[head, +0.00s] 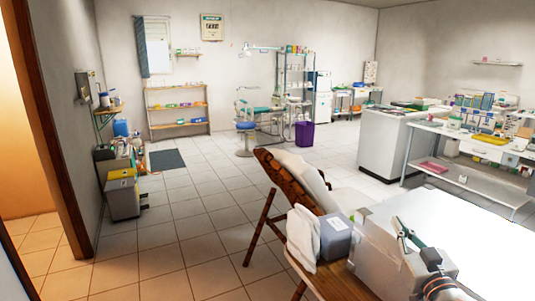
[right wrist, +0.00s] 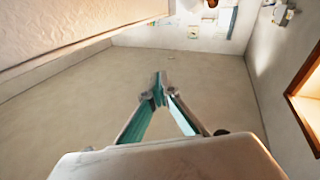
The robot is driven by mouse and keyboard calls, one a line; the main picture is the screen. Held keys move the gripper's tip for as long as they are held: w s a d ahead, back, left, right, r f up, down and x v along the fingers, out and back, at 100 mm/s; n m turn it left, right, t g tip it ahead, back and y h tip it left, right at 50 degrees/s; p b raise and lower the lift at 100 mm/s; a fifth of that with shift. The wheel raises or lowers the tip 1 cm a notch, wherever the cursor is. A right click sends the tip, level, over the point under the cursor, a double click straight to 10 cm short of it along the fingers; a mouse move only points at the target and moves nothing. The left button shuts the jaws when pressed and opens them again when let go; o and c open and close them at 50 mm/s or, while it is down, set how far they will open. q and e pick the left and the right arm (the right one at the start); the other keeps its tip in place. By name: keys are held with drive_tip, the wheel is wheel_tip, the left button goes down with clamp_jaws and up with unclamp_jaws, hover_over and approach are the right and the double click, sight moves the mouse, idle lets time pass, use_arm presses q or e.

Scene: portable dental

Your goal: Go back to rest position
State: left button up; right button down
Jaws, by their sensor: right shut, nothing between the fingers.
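My right gripper (head: 401,226) is at the lower right of the head view, in front of a grey box. Its arm comes in from the bottom edge. In the right wrist view the two green-sided fingers of this gripper (right wrist: 161,80) come together at their tips, with nothing between them. Beyond the fingertips that view shows a bare, plain surface. My left gripper does not show in either view.
Close by stand a wooden reclining chair (head: 276,174) with white cloths, a grey box (head: 373,262) and a bright white surface (head: 490,240). A white cabinet (head: 384,146) and a supply table (head: 440,132) stand at the right. The tiled floor (head: 180,230) at left centre is clear.

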drive_tip(key=s+a+f+n+g+h, duration=0.15)
drive_tip(key=s+f+g, duration=0.25)
drive_tip(key=s+f, duration=0.4)
drive_tip(key=s+a+f+n+g+y, duration=0.1)
drive_tip(key=s+a+f+n+g, duration=0.3)
drive_tip(key=f, duration=0.6)
drive_tip(key=s+d+f+g+h, duration=0.2)
drive_tip(key=s+f, duration=0.1)
drive_tip(key=s, duration=0.5)
drive_tip(key=s+d+f+g+h, duration=0.2)
drive_tip(key=s+f, duration=0.1)
drive_tip(key=s, duration=0.6)
drive_tip(key=w+a+f+m+t+y, duration=0.1)
drive_tip(key=a+f+m+t+y, duration=0.1)
drive_tip(key=a+f+y, duration=0.6)
drive_tip(key=a+f+t, duration=0.1)
drive_tip(key=a+f, duration=0.5)
drive_tip(key=a, duration=0.2)
drive_tip(key=shift+w+a, duration=0.15)
drive_tip(key=shift+w, duration=0.1)
drive_tip(key=shift+f, duration=0.1)
